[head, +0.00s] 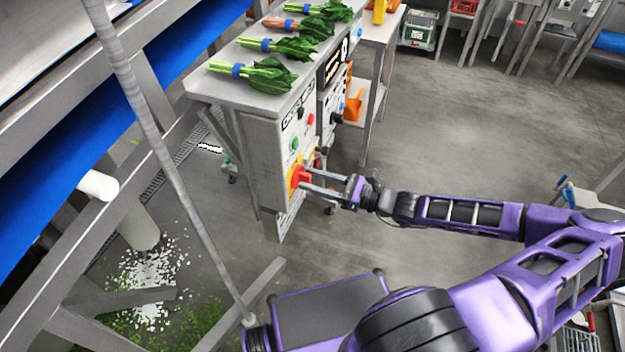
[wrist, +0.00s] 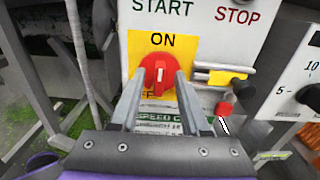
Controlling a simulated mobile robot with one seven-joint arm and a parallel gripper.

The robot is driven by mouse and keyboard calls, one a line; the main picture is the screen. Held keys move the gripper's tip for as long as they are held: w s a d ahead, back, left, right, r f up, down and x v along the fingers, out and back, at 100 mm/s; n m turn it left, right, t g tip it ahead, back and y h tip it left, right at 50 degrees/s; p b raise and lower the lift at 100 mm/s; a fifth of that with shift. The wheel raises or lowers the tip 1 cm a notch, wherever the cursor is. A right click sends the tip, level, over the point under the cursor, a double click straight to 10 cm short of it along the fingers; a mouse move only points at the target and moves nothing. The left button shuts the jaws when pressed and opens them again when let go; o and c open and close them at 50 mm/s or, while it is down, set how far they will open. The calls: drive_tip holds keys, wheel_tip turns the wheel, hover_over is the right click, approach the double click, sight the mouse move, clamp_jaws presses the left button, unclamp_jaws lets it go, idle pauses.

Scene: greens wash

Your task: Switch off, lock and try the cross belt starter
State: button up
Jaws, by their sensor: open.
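The cross belt starter (head: 270,160) is a grey cabinet with a red rotary switch (head: 298,177) on its front. In the wrist view the red switch (wrist: 158,76) sits on a yellow plate (wrist: 143,45) marked ON at the top. Its white mark stands upright, toward ON; the lower lettering is mostly hidden. My gripper (head: 306,180) is open, its two fingers either side of the switch in the wrist view (wrist: 160,78). I cannot tell whether they touch it. A yellow and grey slide (wrist: 222,77) and a small red piece (wrist: 224,108) are right of the switch.
Bunches of greens (head: 265,75) lie on the cabinet top. A second panel with a black dial (wrist: 310,97) is close on the right. A sloping grey pole (head: 165,150) and blue belt (head: 90,150) stand left. Open floor (head: 450,130) lies right.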

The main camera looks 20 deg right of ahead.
drive_tip(key=shift+w+a, duration=0.1)
drive_tip(key=shift+a, duration=0.05)
clamp_jaws()
